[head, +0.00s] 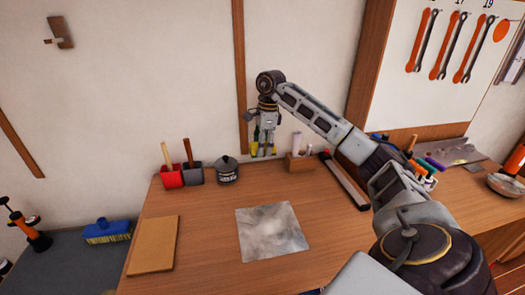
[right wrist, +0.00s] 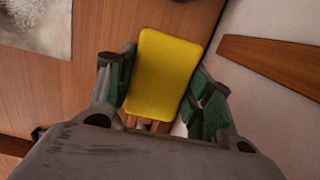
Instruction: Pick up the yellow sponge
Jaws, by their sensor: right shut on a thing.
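The yellow sponge (right wrist: 163,75) is between the two fingers of my right gripper (right wrist: 160,95) in the right wrist view, with a finger at each side. In the head view my right gripper (head: 262,146) hangs fingers down near the back of the table, in front of the wall. Only small yellow bits of the sponge show there around the fingers. The gripper is shut on the sponge and appears to hold it above the tabletop. My left gripper is not in view.
The wooden table (head: 200,225) has a grey sheet (head: 271,231) and a brown board (head: 154,244). A dark lidded pot (head: 228,172), a red container (head: 172,178) and a grey one (head: 194,174) stand at the back left. A wooden holder (head: 300,162) stands right of the gripper.

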